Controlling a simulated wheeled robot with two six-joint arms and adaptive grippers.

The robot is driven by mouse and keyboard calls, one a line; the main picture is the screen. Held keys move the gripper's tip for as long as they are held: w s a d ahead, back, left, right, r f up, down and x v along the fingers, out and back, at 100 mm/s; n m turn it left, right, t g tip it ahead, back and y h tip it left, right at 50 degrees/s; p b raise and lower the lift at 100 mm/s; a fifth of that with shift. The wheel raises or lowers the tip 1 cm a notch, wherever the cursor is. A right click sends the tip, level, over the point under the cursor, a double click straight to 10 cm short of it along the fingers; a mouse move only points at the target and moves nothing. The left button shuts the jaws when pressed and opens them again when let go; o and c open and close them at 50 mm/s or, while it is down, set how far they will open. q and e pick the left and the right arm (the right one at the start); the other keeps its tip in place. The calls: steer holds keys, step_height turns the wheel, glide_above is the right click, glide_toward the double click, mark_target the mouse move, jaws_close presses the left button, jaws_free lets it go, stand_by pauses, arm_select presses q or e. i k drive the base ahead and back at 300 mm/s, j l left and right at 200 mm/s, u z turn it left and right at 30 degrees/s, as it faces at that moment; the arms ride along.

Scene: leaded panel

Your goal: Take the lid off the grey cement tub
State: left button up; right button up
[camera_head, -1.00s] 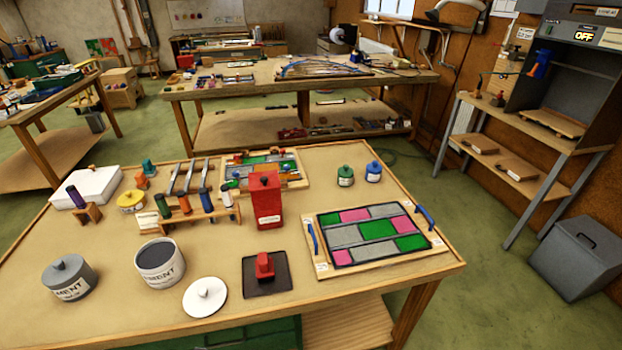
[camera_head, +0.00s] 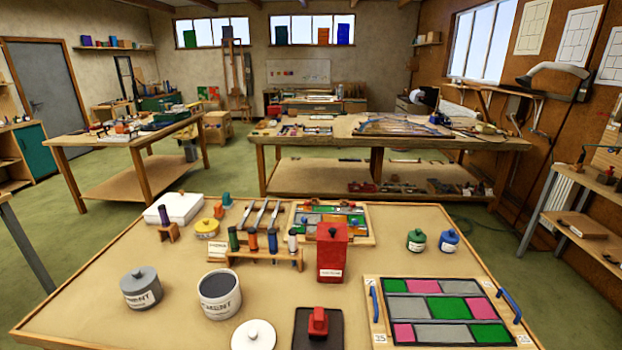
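The grey cement tub (camera_head: 142,293) stands upright at the left front of the near table. Its grey lid (camera_head: 138,275), with a round knob, sits on top. To its right stands a white-bodied tub (camera_head: 220,308), open, with dark grey contents. A round white lid (camera_head: 254,335) with a knob lies on the table in front of it, cut by the lower picture edge. Neither of my grippers is in view.
The near table (camera_head: 80,305) also carries a red canister (camera_head: 331,255), a tool rack (camera_head: 262,258), a red-handled block on a dark plate (camera_head: 318,322), a leaded panel (camera_head: 435,308) and two small jars (camera_head: 417,241). Bare tabletop lies left of the grey tub.

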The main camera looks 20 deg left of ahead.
mark_target(138, 279)
steer(key=u, duration=1.85)
steer(key=i+j, duration=0.15)
steer(key=j, duration=0.2)
steer(key=i+j+z, duration=0.1)
steer(key=j, duration=0.25)
steer(key=i+j, duration=0.25)
steer(key=j, duration=0.15)
steer(key=i+j+z, duration=0.15)
steer(key=j, duration=0.2)
steer(key=i+j, duration=0.15)
steer(key=j, duration=0.2)
steer(key=i+j+z, duration=0.1)
steer(key=j, duration=0.3)
